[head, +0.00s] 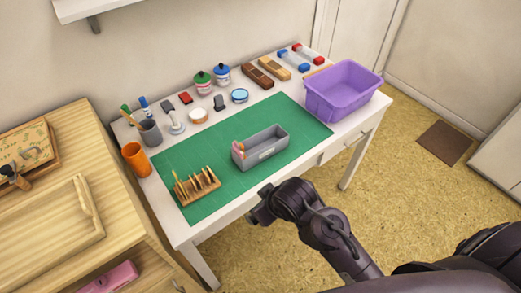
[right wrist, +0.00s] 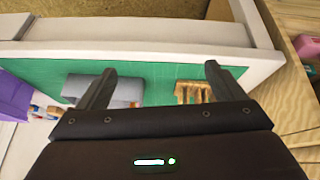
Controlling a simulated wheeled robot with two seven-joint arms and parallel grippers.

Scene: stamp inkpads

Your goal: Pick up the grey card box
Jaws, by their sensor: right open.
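The grey card box (head: 262,154) is a long open tray standing on the green mat (head: 195,155). Pink and orange pieces show at its left end. It also shows in the right wrist view (right wrist: 128,90), partly hidden behind one finger. My right gripper (head: 258,214) is off the table's front edge in the head view, apart from the box. In the right wrist view my right gripper (right wrist: 158,70) has its fingers wide apart with nothing between them. My left gripper is not in view.
A wooden rack (head: 197,187) stands left of the box, and a purple basket (head: 342,91) stands to the right. Inkpads, stamps, an orange cup (head: 136,160) and a grey pen cup (head: 150,133) line the back and left. The mat around the box is mostly bare.

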